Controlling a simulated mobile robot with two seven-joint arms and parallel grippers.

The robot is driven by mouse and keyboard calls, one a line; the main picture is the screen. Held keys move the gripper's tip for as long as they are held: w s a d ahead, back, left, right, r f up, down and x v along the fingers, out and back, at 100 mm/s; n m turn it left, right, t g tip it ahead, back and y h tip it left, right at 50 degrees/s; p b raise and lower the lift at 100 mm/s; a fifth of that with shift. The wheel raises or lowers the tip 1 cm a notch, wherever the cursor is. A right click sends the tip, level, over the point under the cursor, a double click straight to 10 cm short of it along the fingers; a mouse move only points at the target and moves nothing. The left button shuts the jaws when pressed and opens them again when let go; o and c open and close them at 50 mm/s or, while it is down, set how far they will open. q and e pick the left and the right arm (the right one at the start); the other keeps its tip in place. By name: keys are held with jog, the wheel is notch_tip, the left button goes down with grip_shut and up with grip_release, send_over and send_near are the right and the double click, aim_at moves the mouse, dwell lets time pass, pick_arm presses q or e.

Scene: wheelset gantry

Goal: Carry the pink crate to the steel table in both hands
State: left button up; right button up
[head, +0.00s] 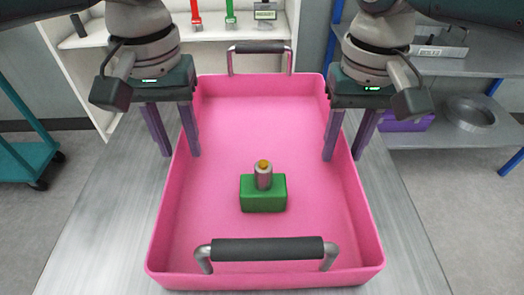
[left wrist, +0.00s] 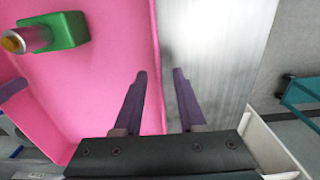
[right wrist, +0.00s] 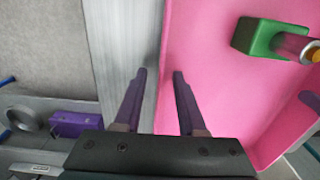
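The pink crate (head: 170,220) sits on a brushed-metal table top (head: 85,245). It has a dark-gripped handle at its near end (head: 266,249) and another at its far end (head: 259,48). Inside stands a green block (head: 263,193) with a metal cylinder and an orange tip. My left gripper (head: 179,155) is open at the left wall, one finger on each side of it; the left wrist view shows the wall between the fingers (left wrist: 158,72). My right gripper (head: 343,158) is open at the right wall, which lies between its fingers in the right wrist view (right wrist: 160,72).
A white shelf unit (head: 85,43) with red and green tools stands behind. A grey shelf rack (head: 460,66) at the back right holds a purple box (head: 405,122) and a round metal part (head: 469,113). A teal cart (head: 30,160) is at the left. Grey floor is open on both sides.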

pick_arm(q)
jog(key=shift+f, duration=0.35)
pick_arm(e)
jog(key=shift+f, duration=0.35)
pick_arm(q)
grip_shut()
pick_arm(e)
grip_shut()
pick_arm(q)
jog(key=shift+r, duration=0.1)
pick_arm(e)
jog(key=shift+r, duration=0.1)
dwell(0.5)
